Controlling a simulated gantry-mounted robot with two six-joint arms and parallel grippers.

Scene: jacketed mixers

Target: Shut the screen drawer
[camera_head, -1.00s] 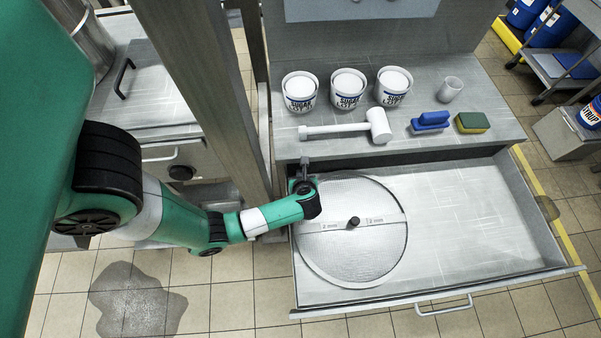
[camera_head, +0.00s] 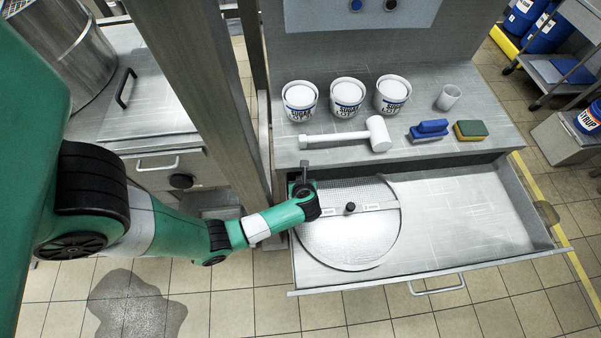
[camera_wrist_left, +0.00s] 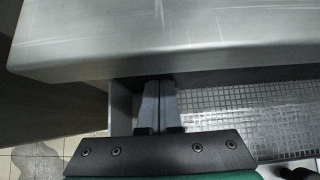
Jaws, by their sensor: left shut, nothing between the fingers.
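The screen drawer (camera_head: 465,207) is a grey metal tray standing partly out from under the counter. Its front has a bar handle (camera_head: 437,286). A round mesh screen (camera_head: 345,243) with a cross strip and dark knob lies in its left part, its back edge close under the counter. My left gripper (camera_head: 304,166) is at the drawer's back left corner, by the counter's front edge. In the left wrist view its fingers (camera_wrist_left: 160,88) are shut and empty, tips just under the counter edge, beside the mesh. Contact with the drawer cannot be told. My right gripper is out of view.
The counter (camera_head: 500,145) above carries white tubs (camera_head: 347,96), a white mallet (camera_head: 350,135), a cup (camera_head: 448,97), a blue-handled brush (camera_head: 428,130) and a sponge (camera_head: 470,130). A steel post (camera_head: 205,90) stands left. The tiled floor before the drawer is clear.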

